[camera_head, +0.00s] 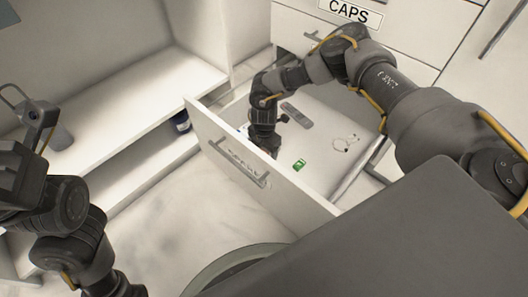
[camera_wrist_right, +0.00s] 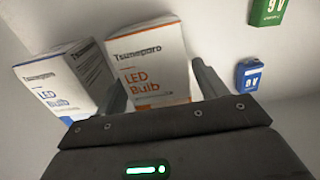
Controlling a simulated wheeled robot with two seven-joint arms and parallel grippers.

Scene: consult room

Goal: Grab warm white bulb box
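Two white bulb boxes stand side by side in the right wrist view. One has orange "LED Bulb" lettering and an orange border (camera_wrist_right: 150,62). The other, to its left, has blue lettering (camera_wrist_right: 58,80). My right gripper (camera_wrist_right: 160,88) is down inside the open drawer. Its fingers lie either side of the orange-lettered box, very close to its edges; I cannot tell whether they press on it. The box's lower end is hidden by the gripper. My left gripper (camera_head: 15,180) is at the left edge of the head view, outside the drawer, with unclear fingers.
The open drawer (camera_head: 270,195) also holds a green battery (camera_head: 299,164), a dark remote-like item (camera_head: 296,115) and white earphones (camera_head: 345,143). A blue "9V" battery (camera_wrist_right: 249,74) lies right of the gripper. White shelves (camera_head: 130,105) stand left of the drawer.

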